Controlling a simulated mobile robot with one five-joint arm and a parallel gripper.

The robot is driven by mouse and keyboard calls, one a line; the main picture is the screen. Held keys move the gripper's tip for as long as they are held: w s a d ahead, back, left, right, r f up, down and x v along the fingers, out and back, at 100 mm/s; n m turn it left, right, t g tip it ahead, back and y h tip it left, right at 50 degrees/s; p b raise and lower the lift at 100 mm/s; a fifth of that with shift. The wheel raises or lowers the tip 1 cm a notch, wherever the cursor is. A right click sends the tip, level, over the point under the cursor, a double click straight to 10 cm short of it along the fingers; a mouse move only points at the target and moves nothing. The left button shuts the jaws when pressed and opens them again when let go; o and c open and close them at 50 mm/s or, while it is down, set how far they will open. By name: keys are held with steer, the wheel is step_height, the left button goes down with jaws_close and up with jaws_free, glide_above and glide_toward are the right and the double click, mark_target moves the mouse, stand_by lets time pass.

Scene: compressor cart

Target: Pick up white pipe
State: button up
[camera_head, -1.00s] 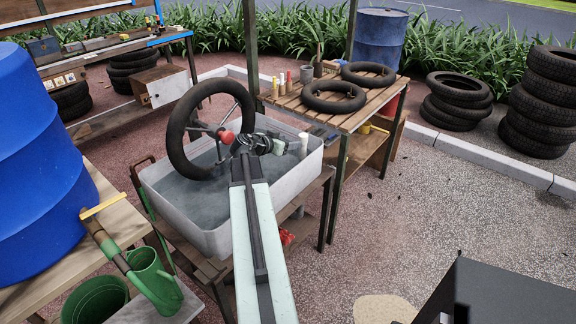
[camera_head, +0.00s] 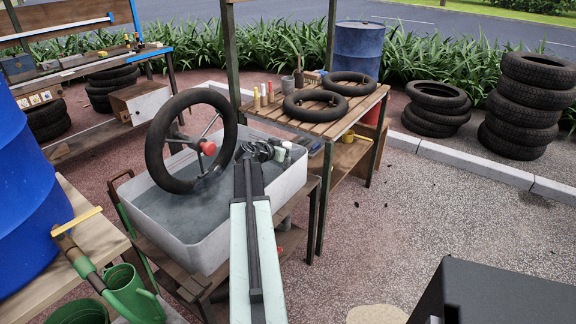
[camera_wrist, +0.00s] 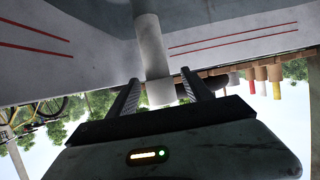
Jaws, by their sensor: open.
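The white pipe (camera_head: 287,154) stands at the right inner side of the grey-white water basin (camera_head: 208,252); in the head view my gripper partly hides it. In the wrist view the pipe (camera_wrist: 152,45) runs from the top edge down to a blunt end between my two fingers. My gripper (camera_head: 262,150) is over the right part of the basin. In the wrist view my gripper (camera_wrist: 160,85) has its fingers apart, one on each side of the pipe's end, with a visible gap at least on the left. I cannot tell how deep the pipe sits between them.
A large black tyre with a red-knobbed fixture (camera_head: 208,148) stands in the basin left of my gripper. A slatted wooden table (camera_head: 335,122) with tubes and bottles is close behind to the right. A blue barrel (camera_head: 22,170) is at the left. Gravel ground at the right is open.

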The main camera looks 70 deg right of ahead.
jaws_close()
steer(key=shift+r, duration=0.1)
